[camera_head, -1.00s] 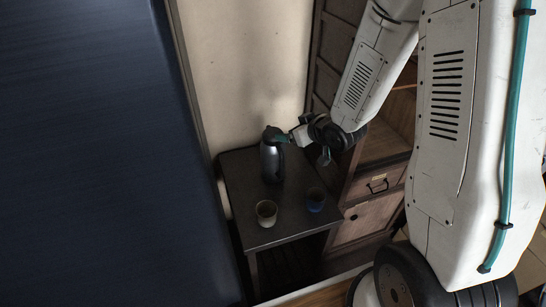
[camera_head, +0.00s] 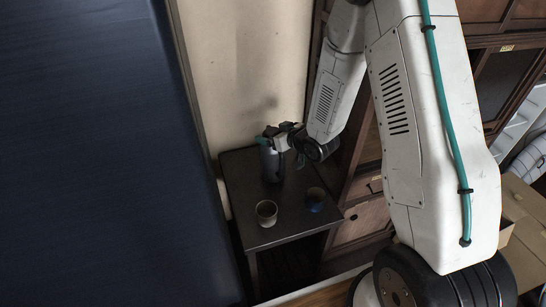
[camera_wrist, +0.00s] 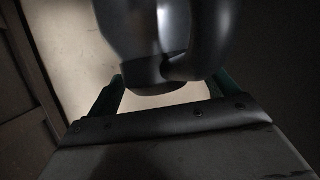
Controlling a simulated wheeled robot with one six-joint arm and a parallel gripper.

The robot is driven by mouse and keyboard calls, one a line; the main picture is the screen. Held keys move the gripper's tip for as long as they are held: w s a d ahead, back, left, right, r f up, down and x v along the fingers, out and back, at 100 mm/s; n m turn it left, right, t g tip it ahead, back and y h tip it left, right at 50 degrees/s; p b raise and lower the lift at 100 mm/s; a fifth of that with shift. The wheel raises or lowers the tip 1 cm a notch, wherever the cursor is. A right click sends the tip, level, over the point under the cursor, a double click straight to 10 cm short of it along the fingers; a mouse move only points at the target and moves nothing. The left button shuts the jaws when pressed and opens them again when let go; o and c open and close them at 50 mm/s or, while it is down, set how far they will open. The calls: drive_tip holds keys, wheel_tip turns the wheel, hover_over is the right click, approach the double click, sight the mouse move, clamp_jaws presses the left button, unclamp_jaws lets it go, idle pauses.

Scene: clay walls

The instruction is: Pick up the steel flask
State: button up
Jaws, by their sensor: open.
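The steel flask (camera_head: 271,165) stands upright near the back of the small dark table (camera_head: 262,236). It is dark grey metal, and my gripper hides its top in the head view. My gripper (camera_head: 270,140) is open at the flask's upper part, with a green finger showing on the left. In the wrist view the flask (camera_wrist: 150,35) fills the upper middle, with its handle on the right. The green fingers of my gripper (camera_wrist: 165,88) show on either side of it. I cannot tell whether they touch it.
A pale cup (camera_head: 266,213) and a blue cup (camera_head: 315,200) stand on the table in front of the flask. A wooden cabinet (camera_head: 362,222) is close on the right, a pale wall (camera_head: 245,70) behind. A large dark blue surface (camera_head: 95,150) fills the left.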

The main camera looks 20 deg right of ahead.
drive_tip(key=c, duration=1.7)
drive_tip(key=shift+w+r, duration=0.1)
clamp_jaws()
drive_tip(key=shift+r, duration=0.15)
